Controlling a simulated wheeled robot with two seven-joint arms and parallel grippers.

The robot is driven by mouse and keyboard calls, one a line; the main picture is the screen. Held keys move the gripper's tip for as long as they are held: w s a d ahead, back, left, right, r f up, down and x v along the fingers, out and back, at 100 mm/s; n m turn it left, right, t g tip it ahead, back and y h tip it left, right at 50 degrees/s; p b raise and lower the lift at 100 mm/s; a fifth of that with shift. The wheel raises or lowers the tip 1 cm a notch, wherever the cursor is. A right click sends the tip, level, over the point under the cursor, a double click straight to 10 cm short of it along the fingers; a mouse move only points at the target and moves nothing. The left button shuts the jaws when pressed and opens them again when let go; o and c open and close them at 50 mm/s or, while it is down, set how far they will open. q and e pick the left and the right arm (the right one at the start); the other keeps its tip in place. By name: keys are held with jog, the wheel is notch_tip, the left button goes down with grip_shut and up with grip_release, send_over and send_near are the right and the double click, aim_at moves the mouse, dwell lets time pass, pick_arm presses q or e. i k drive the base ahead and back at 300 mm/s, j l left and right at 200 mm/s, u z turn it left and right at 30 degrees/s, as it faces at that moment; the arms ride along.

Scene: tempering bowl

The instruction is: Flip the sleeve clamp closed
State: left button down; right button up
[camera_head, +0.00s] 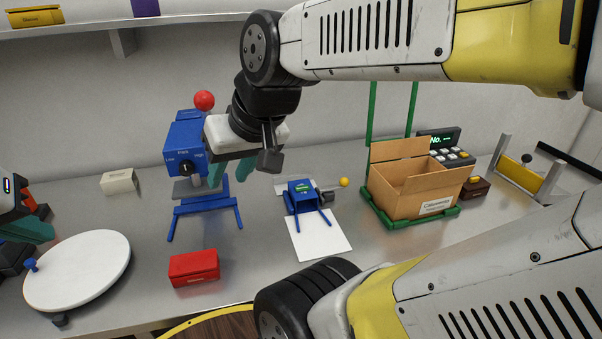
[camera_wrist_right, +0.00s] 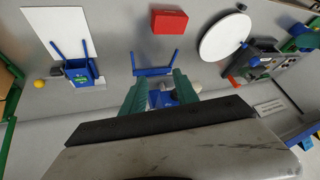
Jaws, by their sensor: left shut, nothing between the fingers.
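No part is plainly marked as the sleeve clamp, and I cannot tell which fixture it is. A blue machine (camera_head: 187,135) with a dial and a red ball (camera_head: 204,100) on top stands at the back left of centre. My right gripper (camera_head: 235,178) is open and empty, just in front of its right side and partly hiding it. In the right wrist view the green fingers (camera_wrist_right: 160,88) are apart, with the machine's blue legs (camera_wrist_right: 152,71) beyond them. A small blue device (camera_head: 302,193) with a yellow ball lever stands further right. My left gripper (camera_head: 38,222) is shut at the left edge.
A white round plate (camera_head: 80,272) and a red box (camera_head: 194,268) are at the front left. A white sheet (camera_head: 318,235) lies below the small device. An open carton (camera_head: 400,190) and a yellow-barred frame (camera_head: 520,172) are at the right. The table's middle is fairly clear.

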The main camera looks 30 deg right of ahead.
aim_at(344, 182)
jog(key=z, duration=1.5)
